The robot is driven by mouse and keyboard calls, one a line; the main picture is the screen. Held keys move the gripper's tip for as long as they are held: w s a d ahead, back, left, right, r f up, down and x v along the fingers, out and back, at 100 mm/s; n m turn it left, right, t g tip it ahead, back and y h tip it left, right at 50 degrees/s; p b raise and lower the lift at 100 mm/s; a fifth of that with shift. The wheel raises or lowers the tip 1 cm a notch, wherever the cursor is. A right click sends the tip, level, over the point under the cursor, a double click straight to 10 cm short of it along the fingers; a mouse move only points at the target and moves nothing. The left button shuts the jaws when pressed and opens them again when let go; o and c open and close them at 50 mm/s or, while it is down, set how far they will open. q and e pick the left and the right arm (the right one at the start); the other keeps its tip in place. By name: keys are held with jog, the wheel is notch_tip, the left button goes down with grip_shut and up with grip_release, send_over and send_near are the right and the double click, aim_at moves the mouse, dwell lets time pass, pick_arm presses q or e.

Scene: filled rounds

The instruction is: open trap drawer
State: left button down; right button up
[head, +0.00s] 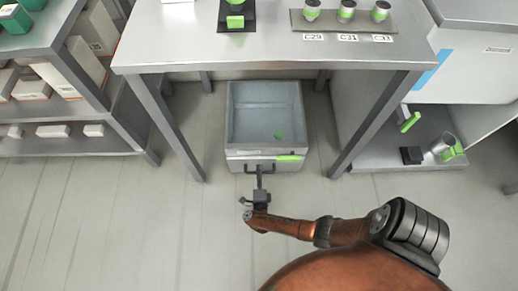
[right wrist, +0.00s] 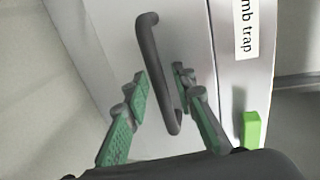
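The trap drawer (head: 232,128) is a grey box low under the metal table, with its open top and bluish inside showing. My right gripper (head: 260,180) is at the handle. In the right wrist view its green-padded fingers (right wrist: 162,88) stand apart on either side of the handle bar; whether either touches it I cannot tell. My left gripper is not in view.
The table (head: 270,52) stands over the drawer, with legs on both sides. A shelf with boxes (head: 70,143) is at left. A lower shelf (head: 375,157) with a dark block and a small cup is at right. The floor (head: 130,220) in front is clear.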

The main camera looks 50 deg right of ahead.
grip_shut()
jog(key=shift+s, duration=0.1)
dwell(0.4)
